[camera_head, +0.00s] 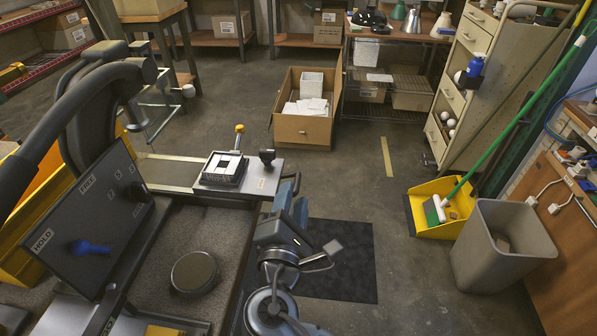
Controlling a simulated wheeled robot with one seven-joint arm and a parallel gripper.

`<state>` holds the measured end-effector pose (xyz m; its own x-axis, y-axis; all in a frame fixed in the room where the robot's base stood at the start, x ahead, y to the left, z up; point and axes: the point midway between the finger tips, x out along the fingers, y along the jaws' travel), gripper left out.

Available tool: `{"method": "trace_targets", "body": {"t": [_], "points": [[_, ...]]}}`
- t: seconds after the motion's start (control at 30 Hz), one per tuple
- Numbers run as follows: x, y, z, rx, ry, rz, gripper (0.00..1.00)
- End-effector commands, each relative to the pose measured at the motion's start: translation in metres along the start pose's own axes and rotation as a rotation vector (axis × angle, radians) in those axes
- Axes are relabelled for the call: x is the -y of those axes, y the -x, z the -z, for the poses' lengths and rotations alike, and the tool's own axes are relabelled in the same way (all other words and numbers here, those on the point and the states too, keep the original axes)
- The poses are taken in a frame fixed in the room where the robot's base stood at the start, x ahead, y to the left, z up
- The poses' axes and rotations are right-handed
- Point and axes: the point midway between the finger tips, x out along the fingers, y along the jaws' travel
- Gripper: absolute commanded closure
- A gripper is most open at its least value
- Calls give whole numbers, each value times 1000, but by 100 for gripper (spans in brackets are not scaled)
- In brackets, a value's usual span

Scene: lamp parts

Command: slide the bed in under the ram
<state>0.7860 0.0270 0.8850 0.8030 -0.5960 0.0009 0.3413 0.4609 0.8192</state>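The bed (262,181) is a flat pale metal plate at the right end of a pale rail (168,171). A dark square fixture (223,169) with a white centre sits on it, with a yellow-topped handle (239,130) behind. A black knob (267,157) stands near the bed's right end. The black press frame (70,100) rises on the left; its ram is not clearly distinguishable. The bed is to the right of this frame. My gripper (291,186) is close to the bed's right edge; its fingers are too small and obscured to show contact or opening.
A dark panel (85,215) marked FREE and HOLD carries a blue lever (90,247). A round dark disc (194,272) lies on the near bench top. A cardboard box (303,127), yellow dustpan (430,222) and grey bin (490,265) stand on the floor. Floor right of the bed is mostly clear.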

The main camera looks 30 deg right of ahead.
Motion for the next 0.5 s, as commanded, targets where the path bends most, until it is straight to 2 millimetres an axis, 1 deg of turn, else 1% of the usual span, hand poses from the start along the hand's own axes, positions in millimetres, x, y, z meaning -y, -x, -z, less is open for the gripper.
{"method": "trace_targets", "body": {"t": [0.1,0.3,0.5], "points": [[-1,-20,-1,3,0,1,61],[0,-49,-1,1,-1,1,61],[0,-64,-1,1,-1,1,61]]}}
